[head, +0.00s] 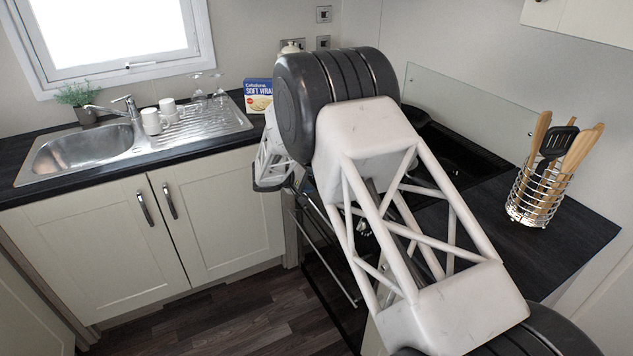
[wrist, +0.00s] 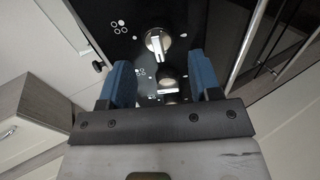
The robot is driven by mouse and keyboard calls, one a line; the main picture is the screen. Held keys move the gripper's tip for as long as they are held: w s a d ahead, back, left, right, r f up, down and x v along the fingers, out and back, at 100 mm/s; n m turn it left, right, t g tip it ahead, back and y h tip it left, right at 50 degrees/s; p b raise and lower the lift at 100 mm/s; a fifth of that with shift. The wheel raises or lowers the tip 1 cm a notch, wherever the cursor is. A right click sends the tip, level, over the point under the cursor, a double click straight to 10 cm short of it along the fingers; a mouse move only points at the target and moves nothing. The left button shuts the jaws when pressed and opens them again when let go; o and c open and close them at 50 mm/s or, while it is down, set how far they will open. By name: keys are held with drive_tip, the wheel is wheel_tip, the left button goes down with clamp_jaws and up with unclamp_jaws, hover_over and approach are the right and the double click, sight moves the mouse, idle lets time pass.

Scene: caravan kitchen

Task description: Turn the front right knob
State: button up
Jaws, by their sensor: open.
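In the wrist view a black control panel (wrist: 100,22) carries a silver knob (wrist: 157,44) with a raised grip bar. A second silver knob (wrist: 168,85) shows lower, between my fingers. Small burner symbols are printed beside the knobs, too small to tell surely which is the front right one. My gripper (wrist: 158,58) is open, its two blue fingers apart and pointing at the panel. The upper knob lies just beyond the fingertips, midway between them. I see no contact with either knob. In the head view my arm hides the fingers and most of the panel.
The black hob (head: 455,160) and dark worktop (head: 575,240) lie behind my arm. A wire utensil holder (head: 540,200) stands on the right. The sink (head: 80,150) and a food box (head: 258,95) are at the left. The floor (head: 235,320) before the cupboards is clear.

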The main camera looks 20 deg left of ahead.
drive_tip(key=shift+v, duration=2.3)
drive_tip(key=shift+d, duration=0.1)
drive_tip(key=s+d+r+m+g, duration=0.35)
drive_tip(key=d+r, duration=0.85)
drive_tip(key=d, duration=0.5)
drive_tip(key=s+d+r+m+g+y, duration=0.1)
drive_tip(key=s+d+r+g, duration=0.1)
drive_tip(key=s+d+r, duration=0.55)
drive_tip(key=s+d+r+m+g+y, duration=0.1)
drive_tip(key=s+d+r, duration=0.25)
drive_tip(key=d, duration=0.65)
drive_tip(key=s+d+r+m+g+y, duration=0.1)
drive_tip(key=s+d+r+y, duration=0.1)
drive_tip(key=s+d, duration=0.55)
drive_tip(key=s+d+r+m+g+y, duration=0.1)
drive_tip(key=s+d+r, duration=0.3)
drive_tip(key=s, duration=0.6)
drive_tip(key=s+d+f+m+y, duration=0.1)
drive_tip(key=s+d, duration=0.1)
drive_tip(key=s, duration=0.7)
drive_tip(key=s+d+f+m+t+y, duration=0.1)
drive_tip(key=s+d+f+y, duration=0.1)
drive_tip(key=s, duration=0.8)
drive_tip(key=shift+s+d+y, duration=0.25)
drive_tip(key=shift+d+y, duration=0.05)
drive_tip(key=shift+d, duration=0.45)
